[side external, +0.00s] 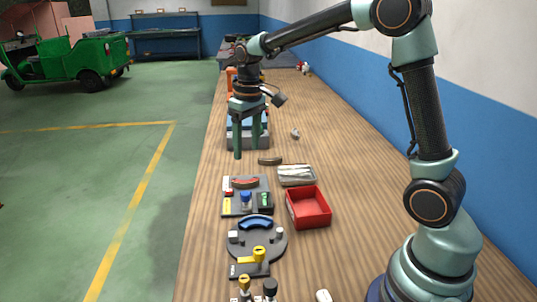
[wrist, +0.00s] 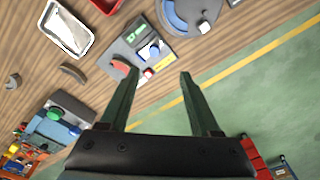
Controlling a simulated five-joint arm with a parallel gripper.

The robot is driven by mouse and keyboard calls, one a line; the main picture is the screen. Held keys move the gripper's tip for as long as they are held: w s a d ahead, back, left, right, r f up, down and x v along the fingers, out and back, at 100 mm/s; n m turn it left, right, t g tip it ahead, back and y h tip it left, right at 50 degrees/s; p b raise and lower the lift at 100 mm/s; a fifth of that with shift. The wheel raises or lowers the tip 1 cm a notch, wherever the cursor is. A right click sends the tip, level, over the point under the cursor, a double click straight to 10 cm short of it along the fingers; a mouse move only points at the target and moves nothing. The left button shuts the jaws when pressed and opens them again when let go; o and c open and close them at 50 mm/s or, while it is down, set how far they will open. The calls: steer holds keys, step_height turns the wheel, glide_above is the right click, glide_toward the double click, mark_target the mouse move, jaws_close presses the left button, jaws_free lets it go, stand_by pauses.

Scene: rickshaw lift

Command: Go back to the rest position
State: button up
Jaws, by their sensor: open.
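My gripper (side external: 250,138) hangs above the wooden bench near its left edge in the side external view, fingers pointing down. In the wrist view my gripper (wrist: 158,84) shows two green fingers spread wide apart with nothing between them. Past the fingertips lies a grey control panel (wrist: 128,50) with a red arc piece, a blue knob and a green button. The same panel (side external: 232,208) lies nearer the camera than my gripper in the side external view. My arm is raised over the bench.
A red bin (side external: 309,208) and a metal tray (side external: 297,175) lie right of the panel. A round grey base with a blue arc (side external: 256,222) is nearer. A blue-topped block (side external: 262,127) stands behind my gripper. A green rickshaw (side external: 70,60) is on the floor. The bench's right side is mostly clear.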

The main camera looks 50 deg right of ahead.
steer(key=s+a+r+t, duration=0.2)
steer(key=s, duration=0.6)
steer(key=s+a+r+t, duration=0.1)
steer(key=s+r+t, duration=0.1)
steer(key=s, duration=0.6)
steer(key=shift+a+r+t, duration=0.3)
steer(key=shift+a, duration=0.05)
